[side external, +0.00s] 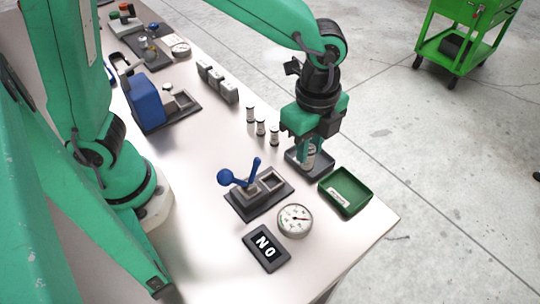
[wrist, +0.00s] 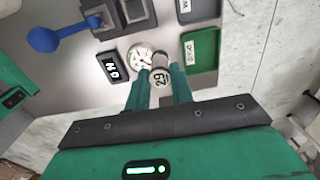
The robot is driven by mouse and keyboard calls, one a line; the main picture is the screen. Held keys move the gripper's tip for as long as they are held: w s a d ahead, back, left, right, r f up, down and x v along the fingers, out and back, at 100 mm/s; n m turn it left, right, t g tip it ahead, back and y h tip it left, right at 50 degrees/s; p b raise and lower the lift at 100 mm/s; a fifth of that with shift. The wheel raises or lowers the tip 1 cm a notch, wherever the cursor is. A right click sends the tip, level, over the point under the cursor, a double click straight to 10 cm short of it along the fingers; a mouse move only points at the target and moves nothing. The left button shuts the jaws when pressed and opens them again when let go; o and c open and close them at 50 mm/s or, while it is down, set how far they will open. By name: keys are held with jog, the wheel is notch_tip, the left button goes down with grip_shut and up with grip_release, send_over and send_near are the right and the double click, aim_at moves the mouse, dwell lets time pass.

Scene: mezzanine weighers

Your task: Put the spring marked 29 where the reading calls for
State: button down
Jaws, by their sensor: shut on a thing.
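My gripper (side external: 308,150) is shut on the spring marked 29 (wrist: 160,78), whose white end label faces the wrist camera. In the side view the fingers and spring appear over or in front of a dark grey tray (side external: 291,158); I cannot tell whether the spring touches it. A green tray (side external: 347,189) with a white label stands beside it, also in the wrist view (wrist: 203,49). A round white dial (side external: 294,220) has a needle too small to read. Behind these is a fixture with a blue lever (side external: 242,176).
Three small dark-and-white cylinders (side external: 261,127) stand in a row behind the gripper. Grey blocks (side external: 217,82), a blue fixture (side external: 147,101) and another dial (side external: 180,48) are farther back. The table's right edge runs close past the trays. A green cart (side external: 463,38) stands on the floor.

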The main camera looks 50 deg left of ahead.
jog(key=w+a+f, duration=0.6)
jog(key=w+a, duration=0.1)
jog(key=w, duration=0.1)
jog(key=shift+w+f, duration=0.35)
jog(key=shift+w, duration=0.05)
jog(key=shift+f, duration=2)
jog(key=shift+f, duration=0.1)
jog(key=c, duration=1.2)
grip_release()
notch_tip(320, 180, up, 12)
